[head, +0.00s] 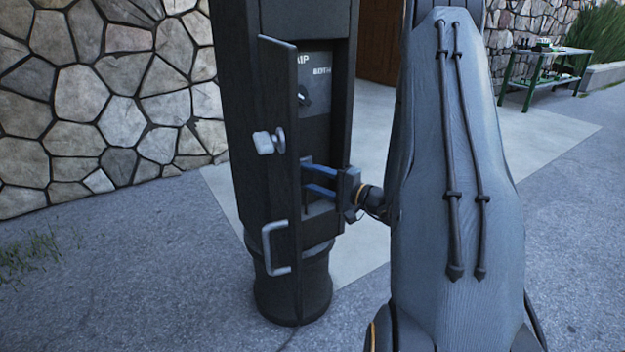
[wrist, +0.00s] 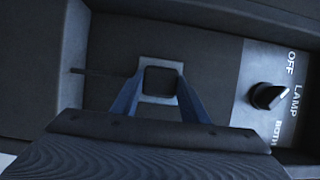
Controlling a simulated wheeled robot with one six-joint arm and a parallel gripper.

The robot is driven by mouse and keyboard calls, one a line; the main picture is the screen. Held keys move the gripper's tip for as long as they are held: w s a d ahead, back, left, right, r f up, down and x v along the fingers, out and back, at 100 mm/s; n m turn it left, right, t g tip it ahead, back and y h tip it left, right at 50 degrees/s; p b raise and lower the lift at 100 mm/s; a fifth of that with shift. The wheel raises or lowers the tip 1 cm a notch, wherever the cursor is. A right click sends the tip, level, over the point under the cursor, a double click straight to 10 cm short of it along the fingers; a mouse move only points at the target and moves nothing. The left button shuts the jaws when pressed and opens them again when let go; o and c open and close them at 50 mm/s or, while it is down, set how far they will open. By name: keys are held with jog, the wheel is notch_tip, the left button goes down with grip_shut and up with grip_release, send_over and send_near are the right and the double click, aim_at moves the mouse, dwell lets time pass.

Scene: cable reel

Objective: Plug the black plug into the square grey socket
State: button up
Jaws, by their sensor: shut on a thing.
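My gripper (head: 307,173) reaches with its blue fingers into the open front of a dark post. In the wrist view its two fingertips (wrist: 159,84) stand on either side of a dark square block, which looks like the black plug (wrist: 160,81). The fingers are closed on it. The square grey socket (wrist: 146,65) shows as a light grey frame around the plug. The plug lines up with the frame, but I cannot tell how deep it sits. In the head view the plug is too small and dark to make out.
The dark post (head: 260,20) has an open door (head: 280,100) with a latch (head: 268,142) and a grey handle (head: 275,248), left of my gripper. A rotary knob (wrist: 269,96) sits on a lettered grey panel. A green table (head: 545,65) stands far right.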

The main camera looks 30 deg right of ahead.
jog(key=shift+w, duration=0.2)
jog(key=o, duration=1)
jog(key=shift+o, duration=0.2)
jog(key=p+v, duration=0.1)
jog(key=v, duration=0.7)
